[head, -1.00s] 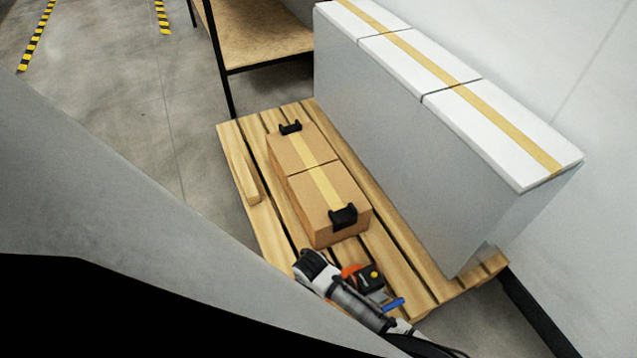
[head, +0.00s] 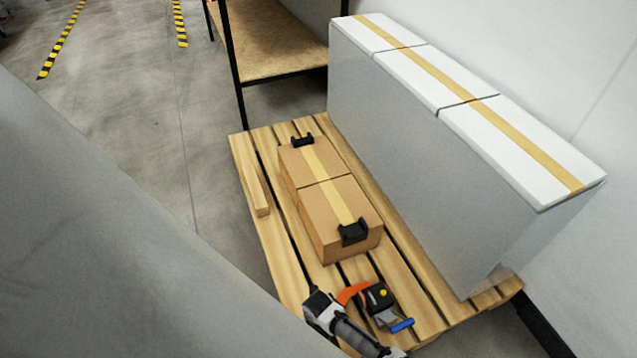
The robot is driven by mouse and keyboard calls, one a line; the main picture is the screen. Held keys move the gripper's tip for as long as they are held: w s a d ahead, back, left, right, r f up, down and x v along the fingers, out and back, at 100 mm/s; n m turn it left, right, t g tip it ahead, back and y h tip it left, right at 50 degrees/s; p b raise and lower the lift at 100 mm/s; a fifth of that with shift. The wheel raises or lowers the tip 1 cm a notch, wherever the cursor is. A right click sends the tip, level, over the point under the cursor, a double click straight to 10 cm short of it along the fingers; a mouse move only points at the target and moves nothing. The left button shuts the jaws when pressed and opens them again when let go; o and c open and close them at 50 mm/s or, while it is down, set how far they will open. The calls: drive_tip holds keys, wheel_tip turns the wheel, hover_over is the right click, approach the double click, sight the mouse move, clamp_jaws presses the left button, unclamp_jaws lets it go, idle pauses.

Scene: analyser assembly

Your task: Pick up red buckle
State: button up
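An orange-red curved piece (head: 353,292) shows near the front of the pallet, against a black device (head: 377,297) with a yellow button and a blue bar. It is the only red-toned thing in view; I cannot tell whether it is the red buckle. A white, grey and black jointed part, seemingly my arm's end with my gripper (head: 318,302), is just left of and below the orange piece in the picture. Its fingers cannot be made out. I cannot tell whether it touches anything.
Two taped cardboard boxes (head: 318,208) with black corner pieces stand on the wooden pallet (head: 272,255). A tall grey block with white tops (head: 520,145) fills the right side. A wooden block (head: 257,192) lies at the left. A shelf (head: 270,50) stands behind. Floor at left is clear.

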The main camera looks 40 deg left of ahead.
drive_tip(key=shift+f, duration=0.1)
drive_tip(key=c, duration=1)
